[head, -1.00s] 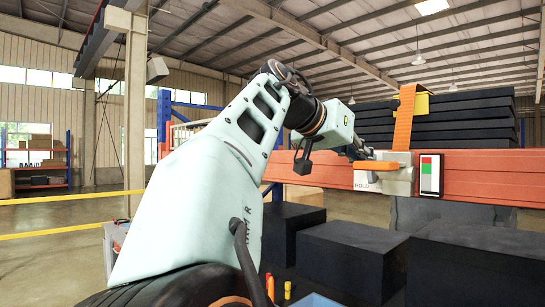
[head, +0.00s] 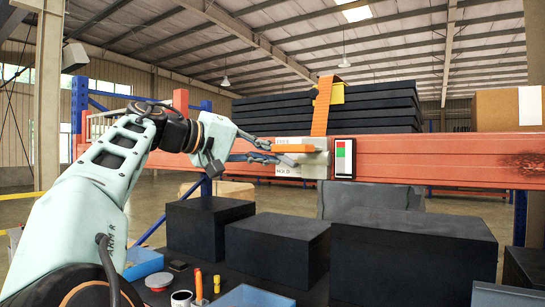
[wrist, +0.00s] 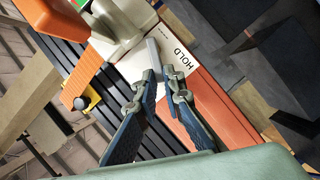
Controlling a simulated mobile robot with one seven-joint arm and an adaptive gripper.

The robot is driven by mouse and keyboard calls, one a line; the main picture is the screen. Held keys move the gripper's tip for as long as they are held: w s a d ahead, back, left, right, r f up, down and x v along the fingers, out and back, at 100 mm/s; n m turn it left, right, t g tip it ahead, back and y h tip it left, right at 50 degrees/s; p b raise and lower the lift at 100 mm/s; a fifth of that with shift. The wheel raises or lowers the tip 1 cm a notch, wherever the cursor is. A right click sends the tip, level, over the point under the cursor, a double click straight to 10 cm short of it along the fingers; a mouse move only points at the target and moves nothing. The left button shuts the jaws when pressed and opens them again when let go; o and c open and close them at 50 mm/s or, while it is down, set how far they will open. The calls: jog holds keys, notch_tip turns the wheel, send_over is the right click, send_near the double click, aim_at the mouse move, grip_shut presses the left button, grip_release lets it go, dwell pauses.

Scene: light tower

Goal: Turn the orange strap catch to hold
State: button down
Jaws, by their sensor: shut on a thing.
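In the wrist view my gripper (wrist: 160,74) is shut on a short light-grey bar (wrist: 153,52) that reaches over the white HOLD plate (wrist: 168,58). I cannot tell whether this bar belongs to the catch.
A black panel with green and red fields (head: 344,158) is right of the catch. The red-orange beam (head: 440,162) runs across, with stacked black slabs (head: 390,110) behind it. Large black blocks (head: 410,250) stand below. A blue tray (head: 255,297) and small items are in front.

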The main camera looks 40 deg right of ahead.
jog(key=shift+w+a+f+n+g+h+b, duration=0.15)
jog(key=shift+f+n+h+b, duration=0.4)
jog(key=shift+n+b, duration=0.55)
jog(key=shift+w+f+n+g+h+b, duration=0.15)
jog(key=shift+f+n+h+b, duration=0.35)
jog(key=shift+n+b, duration=0.6)
jog(key=c, duration=2.3)
grip_release()
jog(key=a, duration=1.2)
